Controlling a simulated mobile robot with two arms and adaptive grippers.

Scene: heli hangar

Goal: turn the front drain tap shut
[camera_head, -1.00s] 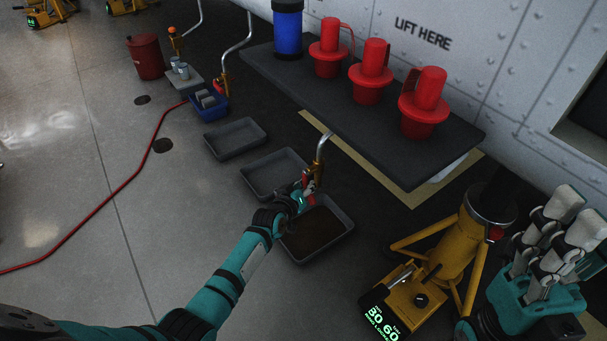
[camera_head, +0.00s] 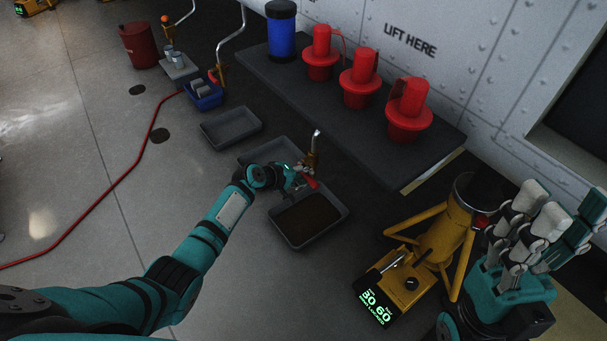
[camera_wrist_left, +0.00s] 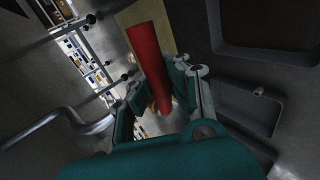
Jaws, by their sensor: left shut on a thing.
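The front drain tap (camera_head: 313,158) is a brass-coloured body on a short metal pipe, above the nearest drip tray (camera_head: 338,228). Its red lever (camera_head: 311,183) points down to the right in the head view. My left gripper (camera_head: 302,180) is at the tap, shut on the red lever. In the left wrist view the red lever (camera_wrist_left: 150,65) stands between the two fingers of my left gripper (camera_wrist_left: 158,95); the tap body is mostly hidden. My right gripper (camera_head: 535,215) is raised at the right, away from the tap, and its finger gap is unclear.
A yellow jack (camera_head: 440,245) with a lit display stands right of the tray. Red capped items (camera_head: 407,112) and a blue cylinder (camera_head: 282,32) stand on the dark panel (camera_head: 345,112) above. A red hose (camera_head: 130,170) crosses the floor; open floor lies left.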

